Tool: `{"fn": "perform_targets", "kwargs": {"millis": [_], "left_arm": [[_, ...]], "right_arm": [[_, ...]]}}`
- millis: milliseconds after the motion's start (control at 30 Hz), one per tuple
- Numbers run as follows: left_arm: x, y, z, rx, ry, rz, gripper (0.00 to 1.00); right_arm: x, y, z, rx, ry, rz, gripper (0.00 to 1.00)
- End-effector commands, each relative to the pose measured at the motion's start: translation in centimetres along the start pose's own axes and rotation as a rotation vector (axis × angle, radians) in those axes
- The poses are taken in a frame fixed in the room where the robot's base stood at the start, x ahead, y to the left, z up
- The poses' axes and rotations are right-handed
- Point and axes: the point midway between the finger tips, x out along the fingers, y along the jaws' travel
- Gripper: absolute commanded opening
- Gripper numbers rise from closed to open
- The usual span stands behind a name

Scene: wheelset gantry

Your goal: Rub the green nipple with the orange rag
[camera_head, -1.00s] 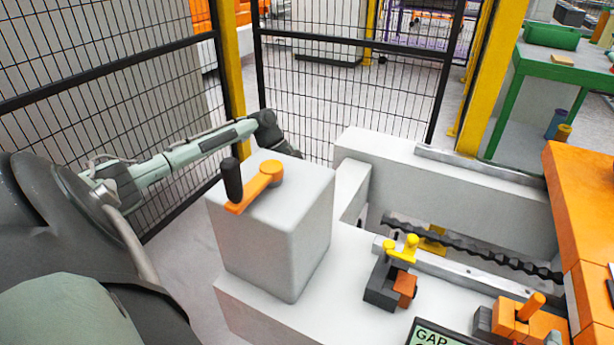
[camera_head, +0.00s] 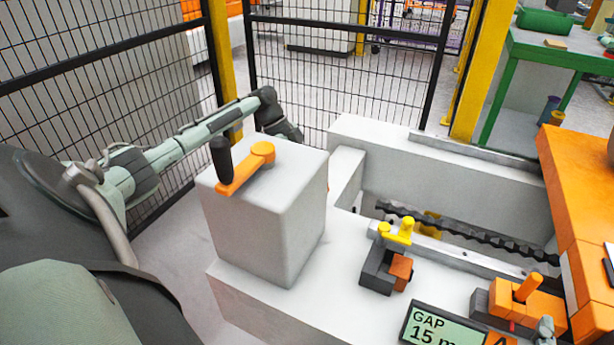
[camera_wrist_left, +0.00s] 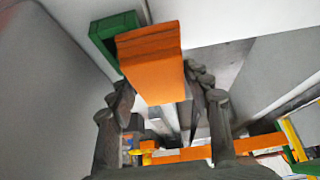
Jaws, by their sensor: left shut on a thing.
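In the left wrist view an orange rag (camera_wrist_left: 155,60) shows as a folded, block-like piece between the fingers of my left gripper (camera_wrist_left: 165,100), which is shut on it. A green part (camera_wrist_left: 113,40) stands at a pale wall just beyond the rag's upper left; it may be the green nipple. The rag overlaps its edge in the picture, and I cannot tell whether they touch. In the head view my left arm reaches behind the grey block, which hides the left gripper and rag. My right gripper is not in view.
The grey block (camera_head: 265,220) carries an orange lever with a black handle (camera_head: 221,160). Right of it are a yellow-handled clamp (camera_head: 385,262), a dark threaded shaft (camera_head: 470,240) and a gap display (camera_head: 440,330). A mesh fence (camera_head: 340,70) stands close behind the arm.

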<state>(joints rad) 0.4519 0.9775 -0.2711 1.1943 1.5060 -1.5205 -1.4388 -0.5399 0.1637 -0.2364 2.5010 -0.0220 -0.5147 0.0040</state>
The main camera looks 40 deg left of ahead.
Motion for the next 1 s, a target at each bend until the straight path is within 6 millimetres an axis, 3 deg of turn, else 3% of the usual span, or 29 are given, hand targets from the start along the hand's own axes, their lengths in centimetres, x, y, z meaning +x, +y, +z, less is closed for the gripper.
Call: {"fn": "perform_targets", "kwargs": {"millis": [533, 1000], "left_arm": [[-4.9, 0.0, -2.8, 0.000, 0.000, -0.001, 0.26], [-5.5, 0.0, -3.1, 0.000, 0.000, -0.001, 0.26]], "right_arm": [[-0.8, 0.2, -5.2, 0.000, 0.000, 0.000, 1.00], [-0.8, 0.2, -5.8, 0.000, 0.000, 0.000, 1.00]]}}
